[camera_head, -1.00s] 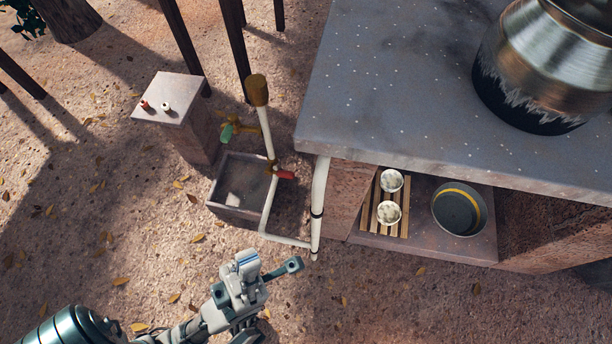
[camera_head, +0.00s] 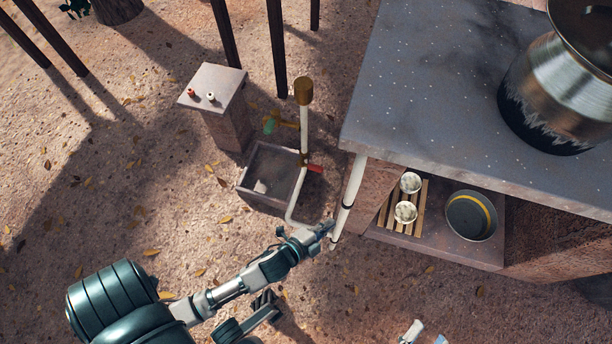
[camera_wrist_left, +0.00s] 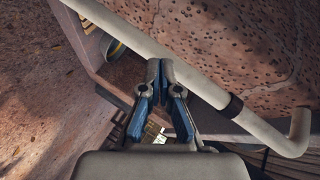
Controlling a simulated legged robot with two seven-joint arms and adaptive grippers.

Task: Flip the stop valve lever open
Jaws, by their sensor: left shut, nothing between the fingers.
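The red valve lever (camera_head: 315,168) sticks out to the right from the upright white pipe (camera_head: 304,125), near the basin's back right corner. A green tap handle (camera_head: 269,125) sits higher up on the left of this pipe. My left gripper (camera_head: 328,228) is shut and empty, below the red lever and close to the slanting white pipe (camera_head: 352,182) by the counter. Contact cannot be told. In the left wrist view, the shut fingertips (camera_wrist_left: 160,66) lie beside a white pipe (camera_wrist_left: 190,70) with a dark coupling; the lever is not visible there.
A stone basin (camera_head: 250,195) stands under the tap, with a small pedestal (camera_head: 218,90) behind it. The stone counter (camera_head: 430,100) carries a large metal pot (camera_head: 555,90). Bowls (camera_head: 405,212) and a dark pan (camera_head: 470,215) sit on the shelf below. Ground left of the basin is clear.

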